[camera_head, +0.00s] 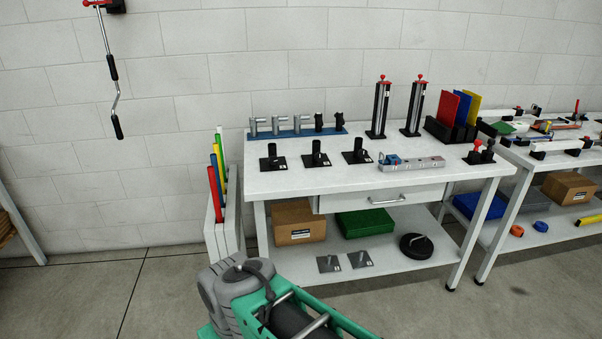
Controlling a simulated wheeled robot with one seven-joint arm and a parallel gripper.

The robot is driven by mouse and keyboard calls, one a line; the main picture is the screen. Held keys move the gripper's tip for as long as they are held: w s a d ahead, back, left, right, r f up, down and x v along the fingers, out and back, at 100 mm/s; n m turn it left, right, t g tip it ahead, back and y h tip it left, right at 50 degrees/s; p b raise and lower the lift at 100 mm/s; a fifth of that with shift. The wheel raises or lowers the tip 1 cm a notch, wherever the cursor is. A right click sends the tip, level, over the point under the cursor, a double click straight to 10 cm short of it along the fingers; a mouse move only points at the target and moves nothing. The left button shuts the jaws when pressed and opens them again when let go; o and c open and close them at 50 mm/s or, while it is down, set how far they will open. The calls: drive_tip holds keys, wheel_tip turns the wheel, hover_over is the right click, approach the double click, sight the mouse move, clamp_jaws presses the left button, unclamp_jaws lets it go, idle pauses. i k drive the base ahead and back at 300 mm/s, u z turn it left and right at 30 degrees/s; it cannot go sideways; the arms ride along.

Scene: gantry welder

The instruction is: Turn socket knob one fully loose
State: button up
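Three black upright sockets on square base plates stand in a row on the front left of the white workbench (420,180): the left socket (273,152), the middle socket (316,152) and the right socket (357,150). Small side knobs on them are too small to make out, and I cannot tell which one is socket knob one. My gripper is out of view. A grey and green part of my arm shows at the bottom centre, in front of the bench and apart from the sockets.
Behind the sockets is a blue rail (333,131) with grey and black fittings. A grey metal block (425,164) lies to their right. Two clamp columns (380,108) stand at the back. Coloured rods (216,175) stand left of the bench. Floor at left is clear.

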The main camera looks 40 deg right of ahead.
sight(273, 160)
drive_tip(key=z, duration=1.2)
drive_tip(key=i, duration=0.85)
drive_tip(key=u, duration=0.6)
drive_tip(key=i, duration=0.8)
drive_tip(key=u, duration=0.75)
